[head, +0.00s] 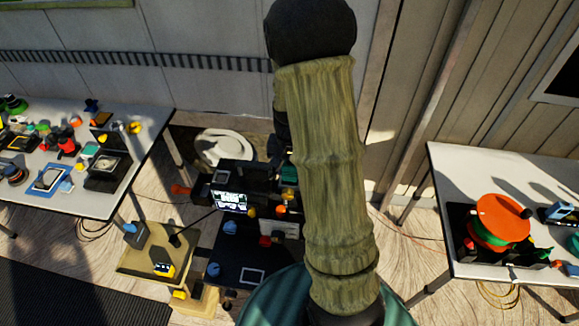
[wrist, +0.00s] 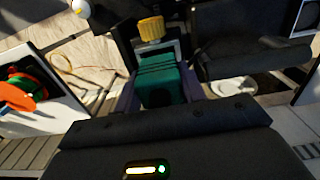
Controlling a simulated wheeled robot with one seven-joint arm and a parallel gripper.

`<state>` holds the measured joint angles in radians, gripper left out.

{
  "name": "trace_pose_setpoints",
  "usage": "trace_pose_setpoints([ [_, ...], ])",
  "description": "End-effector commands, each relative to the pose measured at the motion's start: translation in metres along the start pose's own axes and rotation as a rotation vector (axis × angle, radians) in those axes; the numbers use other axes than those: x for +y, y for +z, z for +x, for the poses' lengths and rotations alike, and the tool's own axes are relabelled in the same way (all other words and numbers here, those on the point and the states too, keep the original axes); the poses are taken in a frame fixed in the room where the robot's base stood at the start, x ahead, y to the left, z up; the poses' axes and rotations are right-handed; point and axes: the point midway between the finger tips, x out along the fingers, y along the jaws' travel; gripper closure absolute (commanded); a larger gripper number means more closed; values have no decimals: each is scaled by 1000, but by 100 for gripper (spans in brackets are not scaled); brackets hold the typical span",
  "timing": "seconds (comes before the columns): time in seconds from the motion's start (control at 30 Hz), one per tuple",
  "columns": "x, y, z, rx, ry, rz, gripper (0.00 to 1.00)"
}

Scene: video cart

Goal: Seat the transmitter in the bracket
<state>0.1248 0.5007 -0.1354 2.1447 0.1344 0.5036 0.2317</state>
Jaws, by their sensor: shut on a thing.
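A green ribbed box, which I take to be the transmitter (wrist: 160,82), sits between the two dark fingers of my gripper (wrist: 159,90) in the wrist view. My gripper is shut on it. Just beyond it is a pale grey frame with a yellow knob (wrist: 151,29); this may be the bracket, but I cannot be sure. I cannot tell whether the box touches the frame. In the head view a small green patch (head: 289,174), probably the same box, shows beside my arm above the dark cart (head: 240,247). My arm hides the gripper there.
The cart carries a small lit screen (head: 230,201) and several small coloured parts. A cluttered white table (head: 95,205) stands at left. Another table (head: 460,180) at right holds an orange and green reel (head: 500,220). A wooden stand (head: 150,262) is left of the cart. Cables lie on the floor.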

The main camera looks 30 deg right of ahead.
Motion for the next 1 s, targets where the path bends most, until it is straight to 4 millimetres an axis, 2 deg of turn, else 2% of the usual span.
trace_pose_setpoints([
  [1.0, 0, 0, 21, 0, 0, 0, 87],
])
